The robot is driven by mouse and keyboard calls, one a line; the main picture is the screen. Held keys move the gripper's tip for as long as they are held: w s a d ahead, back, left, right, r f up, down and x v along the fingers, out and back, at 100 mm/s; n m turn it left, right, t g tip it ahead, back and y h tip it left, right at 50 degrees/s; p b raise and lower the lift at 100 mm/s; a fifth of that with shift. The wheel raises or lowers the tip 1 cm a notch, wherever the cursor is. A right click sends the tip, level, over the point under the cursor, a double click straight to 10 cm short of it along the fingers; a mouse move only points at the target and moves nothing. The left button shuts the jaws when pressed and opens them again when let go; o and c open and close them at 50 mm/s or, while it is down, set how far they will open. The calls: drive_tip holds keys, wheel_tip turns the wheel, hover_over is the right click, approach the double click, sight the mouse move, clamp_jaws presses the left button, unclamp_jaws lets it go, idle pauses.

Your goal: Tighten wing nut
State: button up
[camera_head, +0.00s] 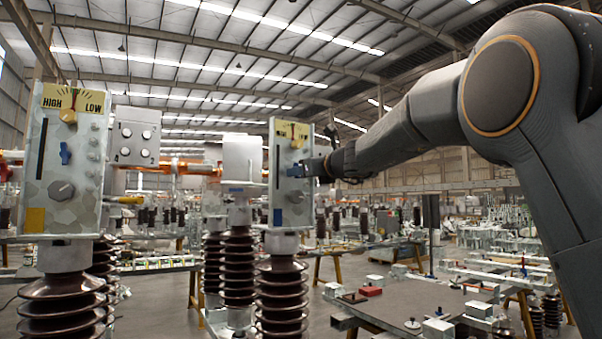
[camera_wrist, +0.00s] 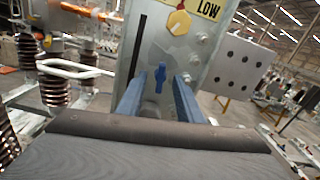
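A blue wing nut (camera_wrist: 160,78) is on the front of a grey metal panel (camera_wrist: 148,20), standing roughly upright. In the head view this panel (camera_head: 284,205) is the middle one, and the wing nut (camera_head: 295,171) shows small on its face. My gripper (camera_wrist: 161,82) is open, with its two blue fingers reaching toward the panel. In the wrist view one finger is left of the wing nut and one is right, with a gap on each side. Whether the tips are level with the nut in depth is hard to tell. In the head view my gripper (camera_head: 316,168) is beside the panel's right edge.
A second panel (camera_head: 40,130) with a blue wing nut (camera_head: 65,153) and grey knob (camera_head: 61,190) stands at left. Brown ribbed insulators (camera_head: 282,290) support the panels. A grey box with holes (camera_wrist: 238,66) is right of my fingers. A worktable (camera_head: 400,300) is lower right.

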drive_tip(key=shift+s, duration=0.1)
drive_tip(key=b+v, duration=0.2)
drive_tip(key=v, duration=0.5)
drive_tip(key=shift+s+d+b, duration=0.2)
drive_tip(key=shift+s+b, duration=0.05)
drive_tip(key=shift+b, duration=0.05)
idle(0.4)
drive_tip(key=shift+f, duration=0.15)
idle(0.5)
